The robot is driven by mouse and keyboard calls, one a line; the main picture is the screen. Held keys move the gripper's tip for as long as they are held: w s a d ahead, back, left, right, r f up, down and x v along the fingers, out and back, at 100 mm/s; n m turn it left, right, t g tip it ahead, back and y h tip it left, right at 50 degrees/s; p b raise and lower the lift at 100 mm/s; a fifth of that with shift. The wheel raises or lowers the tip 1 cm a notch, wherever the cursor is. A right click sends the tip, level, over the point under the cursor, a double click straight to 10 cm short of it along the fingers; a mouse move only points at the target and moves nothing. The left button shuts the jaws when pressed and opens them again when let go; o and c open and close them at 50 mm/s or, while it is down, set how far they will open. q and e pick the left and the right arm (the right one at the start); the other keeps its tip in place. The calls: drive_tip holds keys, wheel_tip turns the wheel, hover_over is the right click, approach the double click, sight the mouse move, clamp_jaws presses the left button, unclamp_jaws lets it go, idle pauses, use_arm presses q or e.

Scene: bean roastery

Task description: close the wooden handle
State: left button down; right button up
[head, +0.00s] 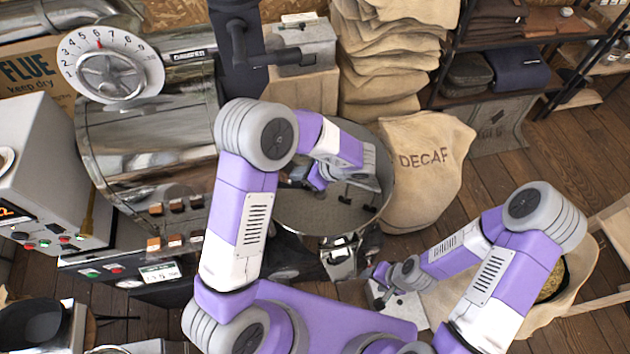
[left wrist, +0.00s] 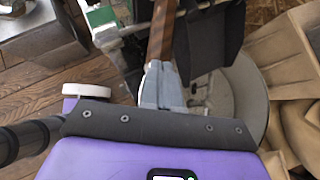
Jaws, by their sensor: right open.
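A brown wooden handle (left wrist: 162,32) stands straight ahead of my left gripper in the left wrist view. The fingers of my left gripper (left wrist: 164,82) reach its near end; I cannot tell whether they grip it or only lie beside it. In the head view my left gripper (head: 296,177) points left at the front of the steel roaster (head: 150,140), above the round cooling tray (head: 318,217). My forearm and wrist hide most of that spot, so the handle is not clear there. My right gripper (head: 376,287) is open and low, away from the roaster.
Several small wooden-faced knobs (head: 155,209) sit on the roaster's front. A DECAF sack (head: 420,170) stands right of the cooling tray, with stacked sacks (head: 385,70) behind it. A grey control box (head: 45,175) is at the left. Wooden floor (head: 500,180) is open at the right.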

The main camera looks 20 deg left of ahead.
use_arm(q)
drive_tip(key=shift+a, duration=1)
drive_tip(key=d+f+b+v, duration=0.1)
drive_tip(key=d+f+v, duration=0.1)
drive_tip(key=v, duration=1.1)
drive_tip(key=shift+d, duration=0.1)
idle(2.0)
